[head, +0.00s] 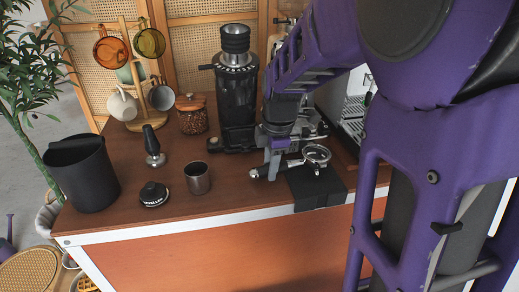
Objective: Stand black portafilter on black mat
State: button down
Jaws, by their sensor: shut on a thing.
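The portafilter (317,154) shows in the head view with its round metal basket facing up and its dark handle pointing left. The black mat (322,192) lies at the front edge of the cart top, folding over the edge. My gripper (274,165) is shut on the portafilter's handle, just left of the mat. The basket is over the back part of the mat. I cannot tell whether it touches the mat. My wrist and arm hide part of the area behind.
A metal cup (197,178), a black leveller (154,194) and a tamper (153,147) stand left of my gripper. A black bin (81,174) stands at the far left. A grinder (235,95), a bean jar (192,115) and a mug rack (133,65) stand behind.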

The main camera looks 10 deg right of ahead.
jog(key=shift+c, duration=2.2)
grip_release()
jog(key=shift+f, duration=0.1)
